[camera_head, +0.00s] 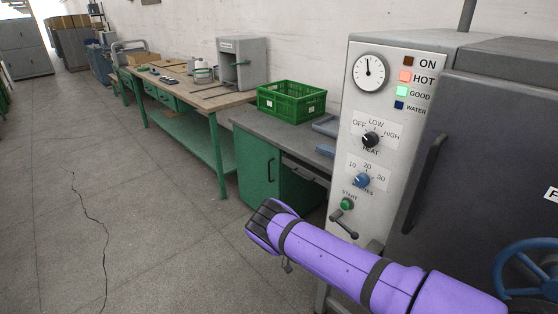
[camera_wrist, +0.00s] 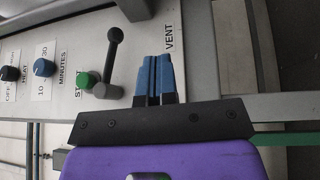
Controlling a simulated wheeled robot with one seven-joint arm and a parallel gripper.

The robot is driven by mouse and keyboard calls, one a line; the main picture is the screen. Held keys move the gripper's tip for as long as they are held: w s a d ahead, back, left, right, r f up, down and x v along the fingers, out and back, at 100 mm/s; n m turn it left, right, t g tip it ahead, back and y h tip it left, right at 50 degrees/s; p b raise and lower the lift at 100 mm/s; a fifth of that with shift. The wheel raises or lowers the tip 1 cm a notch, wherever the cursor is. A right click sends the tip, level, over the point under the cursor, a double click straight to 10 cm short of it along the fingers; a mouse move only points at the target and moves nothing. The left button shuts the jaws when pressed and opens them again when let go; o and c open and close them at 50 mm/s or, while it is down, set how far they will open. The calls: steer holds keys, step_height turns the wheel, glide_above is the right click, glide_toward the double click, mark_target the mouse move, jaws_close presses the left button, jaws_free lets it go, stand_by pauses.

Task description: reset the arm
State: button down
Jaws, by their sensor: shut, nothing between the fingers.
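My gripper (camera_wrist: 154,78) shows in the wrist view with its two blue fingers together and nothing between them. The fingers are in front of the machine's control panel, beside the VENT label and the black-knobbed vent lever (camera_wrist: 113,52). I see no grip on the lever. My purple arm reaches across the lower right of the head view. Its fingers cannot be made out there.
The machine's panel (camera_head: 337,190) carries a gauge, lamps, knobs and a green START button (camera_head: 347,204). HOT and GOOD lamps look lit. A dark door (camera_head: 480,150) and blue handwheel (camera_head: 530,268) are right. A green crate (camera_head: 291,101) stands on the bench. Floor at left is clear.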

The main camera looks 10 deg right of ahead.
steer(key=w+d+r+y, duration=0.1)
steer(key=r+y, duration=0.2)
steer(key=r, duration=0.8)
steer(key=d+r+t+y, duration=0.15)
steer(key=r+y, duration=0.25)
steer(key=r, duration=0.7)
steer(key=w+d+r+g+y, duration=0.1)
steer(key=d+r+y, duration=0.15)
steer(key=r, duration=0.85)
steer(key=s+d+r+n+t+y, duration=0.1)
steer(key=s+r+t+y, duration=0.1)
steer(key=s+r, duration=0.5)
steer(key=s+d+r+n+t+y, duration=0.1)
steer(key=s+r+t+y, duration=0.15)
steer(key=r, duration=0.75)
steer(key=s+r+n+t+y, duration=0.1)
steer(key=s+r+t, duration=0.3)
steer(key=s, duration=1)
steer(key=s+d+r+n+t+y, duration=0.1)
steer(key=s+r+t, duration=0.3)
steer(key=s, duration=0.9)
steer(key=shift+s+r+n+y, duration=0.4)
steer(key=shift+r+n+y, duration=0.2)
steer(key=shift+r, duration=0.2)
